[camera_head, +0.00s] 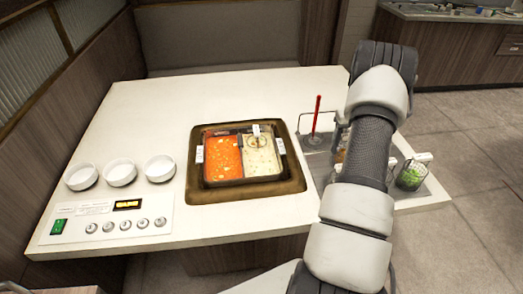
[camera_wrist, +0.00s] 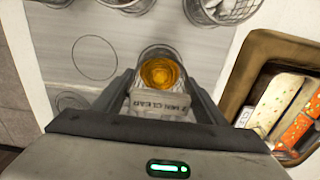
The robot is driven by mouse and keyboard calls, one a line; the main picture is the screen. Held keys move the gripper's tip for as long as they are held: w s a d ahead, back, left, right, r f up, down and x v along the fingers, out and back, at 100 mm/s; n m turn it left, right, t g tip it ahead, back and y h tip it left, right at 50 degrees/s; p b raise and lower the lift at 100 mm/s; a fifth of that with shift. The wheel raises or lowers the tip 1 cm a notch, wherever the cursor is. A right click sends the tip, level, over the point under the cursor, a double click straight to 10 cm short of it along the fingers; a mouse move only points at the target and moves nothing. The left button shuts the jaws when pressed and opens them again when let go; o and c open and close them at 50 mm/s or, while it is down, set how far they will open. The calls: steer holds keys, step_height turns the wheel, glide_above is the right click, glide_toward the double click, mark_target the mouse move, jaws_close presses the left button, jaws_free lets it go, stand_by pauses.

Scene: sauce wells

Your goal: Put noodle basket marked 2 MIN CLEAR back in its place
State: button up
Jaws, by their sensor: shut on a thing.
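The noodle basket marked 2 MIN CLEAR (camera_wrist: 161,72) holds orange-yellow contents and shows in the wrist view, its label upside down. My gripper (camera_wrist: 160,101) is shut on its pale label block, one finger on each side. The basket is over a grey mat (camera_wrist: 75,28) with dark circle outlines. One empty circle (camera_wrist: 95,57) is to the left of the basket, and another shows partly below it. Whether the basket touches the mat I cannot tell. In the head view my arm hides the gripper and most of the mat.
A two-part pot (camera_head: 243,182) of red and pale broth sits in the table, right of the basket in the wrist view (camera_wrist: 232,85). Other baskets, one with green contents (camera_head: 411,177), stand on the mat. A red stick (camera_head: 317,113) stands upright behind. Three white bowls (camera_head: 120,173) are left.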

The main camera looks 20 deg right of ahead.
stand_by(0.3)
steer(key=o, duration=1.6)
steer(key=shift+f, duration=0.1)
steer(key=shift+c, duration=0.2)
steer(key=shift+r+p, duration=3.05)
steer(key=shift+r, duration=2.5)
